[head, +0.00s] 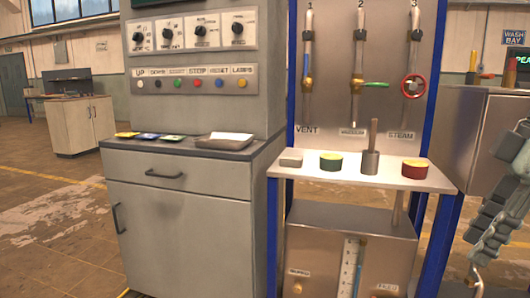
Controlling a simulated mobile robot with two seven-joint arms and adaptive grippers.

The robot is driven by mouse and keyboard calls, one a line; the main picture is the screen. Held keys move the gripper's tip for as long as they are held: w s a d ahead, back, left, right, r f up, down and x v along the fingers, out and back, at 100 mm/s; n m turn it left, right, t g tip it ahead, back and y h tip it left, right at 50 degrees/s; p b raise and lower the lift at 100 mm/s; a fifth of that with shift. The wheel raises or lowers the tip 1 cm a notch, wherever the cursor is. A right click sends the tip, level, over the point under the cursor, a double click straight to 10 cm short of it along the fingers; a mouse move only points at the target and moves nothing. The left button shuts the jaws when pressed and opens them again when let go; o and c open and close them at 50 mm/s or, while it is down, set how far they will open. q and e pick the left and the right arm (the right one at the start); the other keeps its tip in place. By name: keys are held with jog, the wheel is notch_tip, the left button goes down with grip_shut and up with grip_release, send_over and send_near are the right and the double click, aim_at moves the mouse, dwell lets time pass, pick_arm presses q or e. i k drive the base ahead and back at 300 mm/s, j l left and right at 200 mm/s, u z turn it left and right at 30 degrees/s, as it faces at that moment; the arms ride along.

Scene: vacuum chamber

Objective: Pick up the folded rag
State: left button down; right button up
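A small pale folded block (290,161), which may be the folded rag, lies at the left end of the white shelf (355,176). A white folded flat thing (231,138) lies in a grey tray on the cabinet top; it could also be the rag, and I cannot tell which. My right gripper (480,262) hangs at the right edge of the view, right of the shelf and apart from both. It is partly cut off, and its opening is unclear. My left gripper is not in view.
The shelf also holds a green-yellow round tin (331,162), a grey block with an upright handle (371,160) and a red-yellow tin (415,170). Flat coloured cards (149,137) lie on the grey cabinet (190,220). Blue posts (272,235) flank the shelf. Valves hang above.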

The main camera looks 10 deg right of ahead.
aim_at(288, 161)
jog(key=i+u, duration=0.1)
jog(key=i, duration=0.35)
jog(key=i+l+u, duration=0.15)
jog(key=i, duration=0.3)
jog(key=i+l+u, duration=0.1)
jog(key=i, duration=0.35)
jog(key=i+l+u, duration=0.15)
jog(key=i+l, duration=0.15)
jog(key=i, duration=0.15)
